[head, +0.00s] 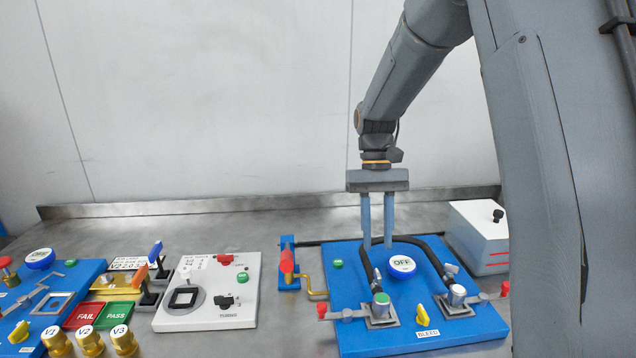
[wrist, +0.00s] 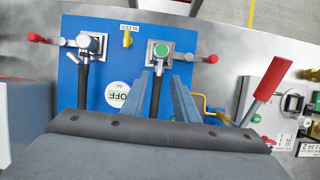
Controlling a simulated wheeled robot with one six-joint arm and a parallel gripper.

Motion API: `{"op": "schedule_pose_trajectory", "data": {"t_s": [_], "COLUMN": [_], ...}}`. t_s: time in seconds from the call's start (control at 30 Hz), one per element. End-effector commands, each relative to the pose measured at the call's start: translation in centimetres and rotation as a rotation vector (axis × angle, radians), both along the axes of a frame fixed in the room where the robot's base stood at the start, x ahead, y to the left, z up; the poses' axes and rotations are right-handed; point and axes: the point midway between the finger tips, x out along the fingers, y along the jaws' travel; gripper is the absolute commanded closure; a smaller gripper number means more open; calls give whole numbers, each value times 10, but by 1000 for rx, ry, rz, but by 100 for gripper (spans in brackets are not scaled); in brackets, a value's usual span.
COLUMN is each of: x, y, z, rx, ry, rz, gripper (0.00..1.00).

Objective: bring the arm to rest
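My arm reaches down from the upper right in the head view. My gripper (head: 377,246) points straight down over the back part of a blue pump panel (head: 350,335). Its two fingers are apart with nothing held between them. In the wrist view, my gripper (wrist: 165,78) shows its fingers spread, with a black hose (wrist: 156,95) seen in the gap. I cannot tell how far above the hose the fingertips are.
A white box (head: 480,235) stands right of the panel. A red-handled lever (head: 287,262) rises at its left edge. Further left are a white panel (head: 205,318), red FAIL (head: 83,316) and green PASS (head: 115,315) areas, and another blue panel. The space above is clear up to the wall.

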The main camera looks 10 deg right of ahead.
Motion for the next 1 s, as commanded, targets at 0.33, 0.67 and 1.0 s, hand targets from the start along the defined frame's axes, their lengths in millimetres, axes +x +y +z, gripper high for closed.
{"op": "schedule_pose_trajectory", "data": {"t_s": [0.33,0.67,1.0], "x": [-93,-151,-153], "y": [1,2,2], "z": [-37,-59,-60], "rx": [-1,-3,-2], "ry": [-301,-478,-486], "rz": [8,14,14], "gripper": [73,73,73]}}
